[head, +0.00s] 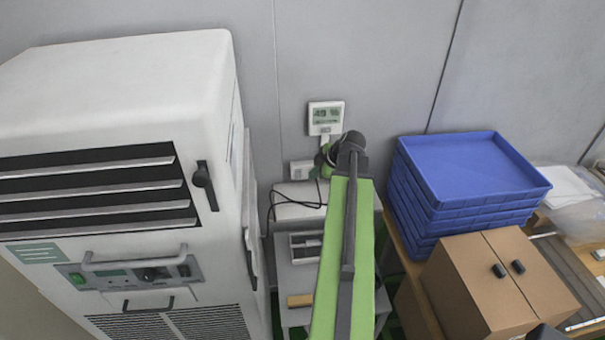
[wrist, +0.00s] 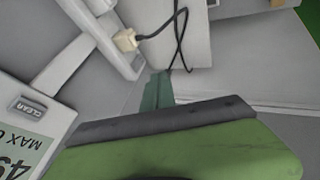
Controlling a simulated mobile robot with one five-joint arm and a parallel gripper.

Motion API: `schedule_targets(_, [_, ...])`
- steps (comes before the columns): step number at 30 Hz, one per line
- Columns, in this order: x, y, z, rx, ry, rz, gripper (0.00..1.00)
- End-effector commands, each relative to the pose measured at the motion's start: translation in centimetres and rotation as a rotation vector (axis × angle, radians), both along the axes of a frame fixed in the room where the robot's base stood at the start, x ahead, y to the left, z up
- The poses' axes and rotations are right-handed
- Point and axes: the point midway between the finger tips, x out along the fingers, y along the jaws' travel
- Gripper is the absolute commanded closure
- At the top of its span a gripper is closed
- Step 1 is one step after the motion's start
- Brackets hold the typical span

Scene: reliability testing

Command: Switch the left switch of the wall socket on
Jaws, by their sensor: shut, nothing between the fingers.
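The wall socket (head: 301,170) is a small white plate on the grey wall, low and to the left of my arm's end in the head view. In the wrist view the socket (wrist: 93,32) is at the upper left, tilted, with a pale plug and dark cord in it. My gripper (head: 324,158) is at the wall beside the socket's right side and covers part of that area. In the wrist view my gripper (wrist: 157,82) is shut and empty, its green tip close to the socket's edge. I cannot tell whether it touches. The left switch and its position cannot be made out.
A white display (head: 326,117) hangs on the wall just above the socket. A large white machine (head: 120,130) stands at the left. A grey cabinet with a white box (head: 297,205) and black cord is below. Blue crates (head: 470,170) and a cardboard box (head: 490,285) stand at the right.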

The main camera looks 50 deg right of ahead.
Motion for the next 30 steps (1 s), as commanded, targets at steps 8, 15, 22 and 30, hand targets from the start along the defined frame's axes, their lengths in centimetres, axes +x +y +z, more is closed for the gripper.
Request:
schedule_targets(8, [1.2,-0.8,-3.2,0.002,0.001,-0.012,1.0])
schedule_targets(15, [3.8,-1.3,-7.7,0.001,0.002,-0.019,1.0])
schedule_targets(22, [6.9,-3.3,-8.6,0.002,0.002,-0.023,1.0])
schedule_targets(30, [7.7,-3.9,-8.6,0.002,0.001,-0.025,1.0])
